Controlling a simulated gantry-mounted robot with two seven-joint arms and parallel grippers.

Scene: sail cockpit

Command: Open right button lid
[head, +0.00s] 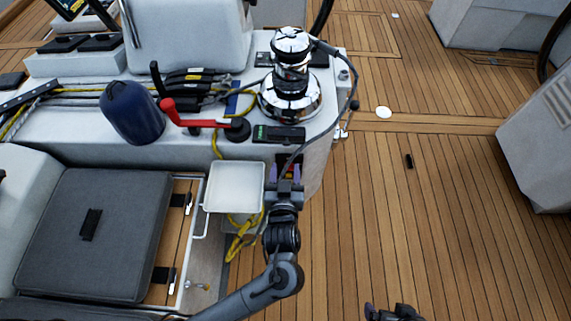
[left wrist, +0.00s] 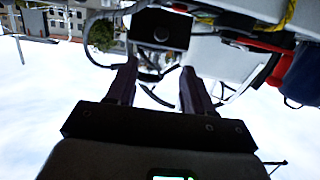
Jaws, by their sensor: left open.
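My left gripper (head: 286,172) is in front of the console's front face, below the chrome winch, with its two fingers apart and nothing seen between them. The gripper also shows in the left wrist view (left wrist: 158,88), open. A small dark panel with reddish and yellow marks (head: 288,160) shows just beyond the fingers. A black panel with a green patch (head: 278,134) lies on the console top above it. In the left wrist view a dark panel with a round part (left wrist: 160,30) appears beyond the fingertips. I cannot tell which part is the right button lid. My right gripper (head: 393,312) is barely in view at the bottom edge.
The chrome winch (head: 290,85) stands above the gripper, with a grey line around it. A red lever (head: 195,118), a blue bag (head: 133,112) and a white tray (head: 234,166) are to the left. Open teak deck (head: 400,220) lies to the right.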

